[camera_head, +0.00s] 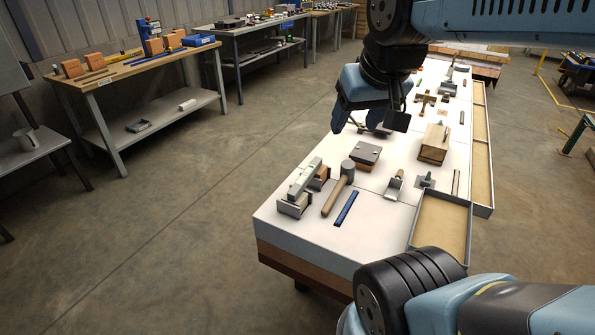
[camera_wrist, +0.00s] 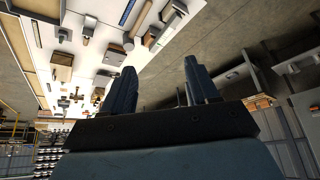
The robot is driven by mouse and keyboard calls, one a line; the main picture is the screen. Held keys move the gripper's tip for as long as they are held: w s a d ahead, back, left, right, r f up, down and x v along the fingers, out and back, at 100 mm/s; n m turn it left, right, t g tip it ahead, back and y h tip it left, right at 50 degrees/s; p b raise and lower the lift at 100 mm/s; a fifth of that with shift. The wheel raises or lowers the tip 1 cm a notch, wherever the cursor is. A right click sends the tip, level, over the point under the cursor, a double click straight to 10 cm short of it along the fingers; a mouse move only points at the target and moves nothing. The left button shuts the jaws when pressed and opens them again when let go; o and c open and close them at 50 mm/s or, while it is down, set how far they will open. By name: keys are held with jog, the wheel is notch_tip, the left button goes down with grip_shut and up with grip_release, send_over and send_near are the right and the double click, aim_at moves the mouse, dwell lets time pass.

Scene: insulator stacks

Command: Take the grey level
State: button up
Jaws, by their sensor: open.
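The grey level (camera_head: 306,178) is a long grey bar with a small greenish spot. It lies across two support blocks near the front left corner of the white table (camera_head: 285,222). In the wrist view, what looks like the level (camera_wrist: 166,28) shows at the top, beyond the fingertips. My gripper (camera_head: 362,127) is above the table's left side, farther back than the level and apart from it. Its two fingers (camera_wrist: 159,64) are spread with nothing between them in the wrist view. Part of the gripper is hidden by the wrist in the head view.
A mallet (camera_head: 340,187) lies just right of the level, with a blue ruler (camera_head: 346,208) beyond it. A grey plate on wood (camera_head: 366,154) and a wooden block (camera_head: 434,145) stand farther back. Open trays (camera_head: 440,225) line the table's right edge. Floor left of the table is clear.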

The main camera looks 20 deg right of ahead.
jog(key=w+f+m+g, duration=0.1)
jog(key=w+f+m, duration=0.1)
jog(key=w, duration=0.5)
jog(key=m+g+h, duration=0.2)
jog(key=m, duration=0.5)
send_over(306, 174)
jog(key=s+a, duration=0.3)
notch_tip(306, 174, down, 18)
jog(key=x, duration=1.3)
jog(key=shift+d+f, duration=0.1)
jog(key=shift+d, duration=0.15)
grip_shut()
